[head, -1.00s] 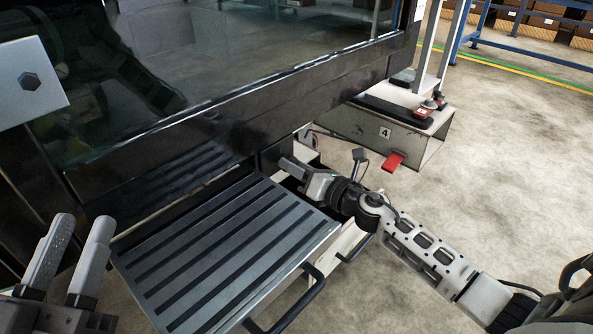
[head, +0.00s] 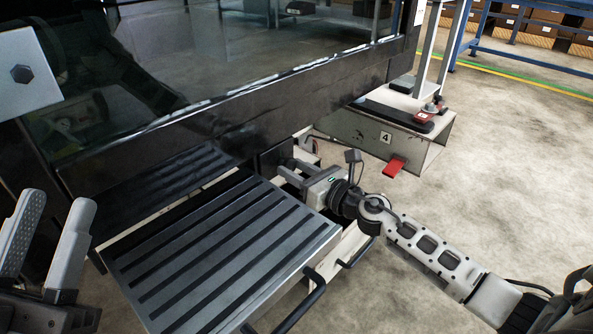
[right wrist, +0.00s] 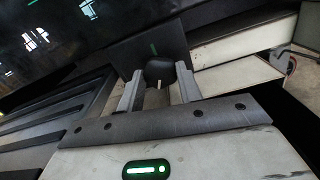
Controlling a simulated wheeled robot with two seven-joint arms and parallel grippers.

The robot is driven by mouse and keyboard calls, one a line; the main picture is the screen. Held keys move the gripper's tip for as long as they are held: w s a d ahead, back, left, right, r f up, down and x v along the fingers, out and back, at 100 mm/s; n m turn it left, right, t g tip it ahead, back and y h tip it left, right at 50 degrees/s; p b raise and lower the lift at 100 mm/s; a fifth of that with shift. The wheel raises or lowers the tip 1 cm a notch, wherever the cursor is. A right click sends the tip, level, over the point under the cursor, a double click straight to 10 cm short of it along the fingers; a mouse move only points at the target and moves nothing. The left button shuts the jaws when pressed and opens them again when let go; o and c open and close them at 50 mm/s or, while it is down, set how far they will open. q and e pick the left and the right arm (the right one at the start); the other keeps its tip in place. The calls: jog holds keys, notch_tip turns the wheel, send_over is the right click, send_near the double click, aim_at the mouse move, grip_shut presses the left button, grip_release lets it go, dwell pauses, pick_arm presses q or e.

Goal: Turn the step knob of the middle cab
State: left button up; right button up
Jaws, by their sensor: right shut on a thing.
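The step knob (right wrist: 160,72) is black with a short white line on its near side. It stands in front of a dark plate (right wrist: 120,55) that carries a small green mark above the knob. My right gripper (right wrist: 158,80) is shut on the knob, with one finger at each side of it in the right wrist view. In the head view my right gripper (head: 288,168) reaches under the cab's lower edge beside the step, and the knob is hard to make out there. My left gripper (head: 54,200) is open and empty at the lower left.
The ribbed grey step (head: 205,245) lies just left of my right gripper, with black handles (head: 300,305) at its front. The dark glossy cab panel (head: 230,110) hangs above. A trolley base marked 4 (head: 385,136) with a red pedal (head: 395,166) stands at right.

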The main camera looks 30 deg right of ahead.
pick_arm(q)
jog(key=shift+r, duration=0.1)
pick_arm(e)
jog(key=o, duration=1)
pick_arm(q)
jog(key=shift+s+d+r+m+h, duration=0.1)
jog(key=shift+s+r+m+h, duration=0.15)
jog(key=shift+m+h, duration=0.4)
pick_arm(e)
jog(key=v, duration=1.6)
pick_arm(q)
jog(key=shift+f, duration=0.15)
pick_arm(e)
jog(key=shift+s+f, duration=0.1)
